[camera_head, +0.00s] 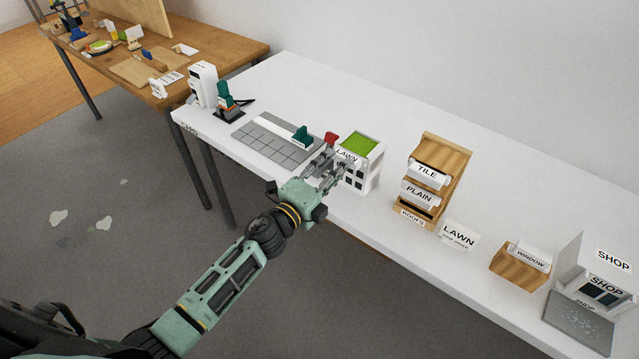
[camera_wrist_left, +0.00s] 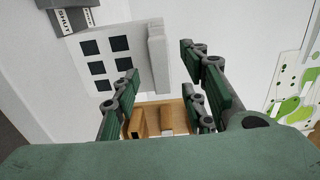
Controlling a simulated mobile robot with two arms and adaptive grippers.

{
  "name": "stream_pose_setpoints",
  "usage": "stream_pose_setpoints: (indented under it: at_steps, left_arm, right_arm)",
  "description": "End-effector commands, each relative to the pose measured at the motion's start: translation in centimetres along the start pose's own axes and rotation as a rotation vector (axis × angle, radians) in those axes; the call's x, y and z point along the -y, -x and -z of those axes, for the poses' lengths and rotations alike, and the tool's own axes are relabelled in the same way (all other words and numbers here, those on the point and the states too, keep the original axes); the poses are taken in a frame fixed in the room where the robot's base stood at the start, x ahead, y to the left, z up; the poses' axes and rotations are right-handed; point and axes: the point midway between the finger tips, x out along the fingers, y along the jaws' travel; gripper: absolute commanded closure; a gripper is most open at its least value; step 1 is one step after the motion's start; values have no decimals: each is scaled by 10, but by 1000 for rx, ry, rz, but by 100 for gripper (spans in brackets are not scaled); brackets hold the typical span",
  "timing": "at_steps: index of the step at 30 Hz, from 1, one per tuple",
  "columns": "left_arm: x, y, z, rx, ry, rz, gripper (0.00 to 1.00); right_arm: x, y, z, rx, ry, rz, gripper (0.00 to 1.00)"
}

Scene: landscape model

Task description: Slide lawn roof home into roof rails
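The lawn roof (camera_head: 358,145) is a green panel on top of the white house (camera_head: 360,178). Its white LAWN label (camera_head: 347,156) hangs at the front; I cannot tell how fully the roof sits in its rails. My left gripper (camera_head: 332,165) is at the house's front left, close to the label. In the left wrist view the gripper (camera_wrist_left: 160,82) has its fingers spread with nothing between them. There the house wall (camera_wrist_left: 105,62) with dark windows is ahead, with a white bar (camera_wrist_left: 159,55) along its edge. My right gripper is not in view.
A red lever (camera_head: 331,138) stands behind my left gripper. A grey tiled plate (camera_head: 275,143) lies to the left. A wooden roof rack (camera_head: 448,160), a LAWN card (camera_head: 459,236), a window box (camera_head: 518,265) and a shop model (camera_head: 590,290) stand along the white table to the right.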

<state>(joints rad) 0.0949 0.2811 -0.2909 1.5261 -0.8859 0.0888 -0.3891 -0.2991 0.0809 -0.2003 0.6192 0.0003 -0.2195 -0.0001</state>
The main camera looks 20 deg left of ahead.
Motion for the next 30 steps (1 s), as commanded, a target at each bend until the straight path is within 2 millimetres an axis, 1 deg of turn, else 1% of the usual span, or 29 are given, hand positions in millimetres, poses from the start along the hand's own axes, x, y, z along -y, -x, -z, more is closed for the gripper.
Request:
stream_pose_setpoints:
  at_steps: [1, 6, 9, 12, 18, 30]
  left_arm:
    - [-2, 13, -1, 1, -1, -4, 60]
    - [-2, 50, 0, 0, 1, -3, 60]
    - [-1, 66, 0, 0, 1, -2, 60]
    - [-1, 77, 0, -1, 0, -1, 60]
    - [0, 86, 0, 0, -1, 0, 60]
    - [0, 85, 0, 0, -1, 1, 60]
  right_arm:
    - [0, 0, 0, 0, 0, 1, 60]
    - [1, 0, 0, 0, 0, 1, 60]
    - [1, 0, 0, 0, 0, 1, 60]
    - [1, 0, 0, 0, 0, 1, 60]
    - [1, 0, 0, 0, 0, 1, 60]
    - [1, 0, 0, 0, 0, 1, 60]
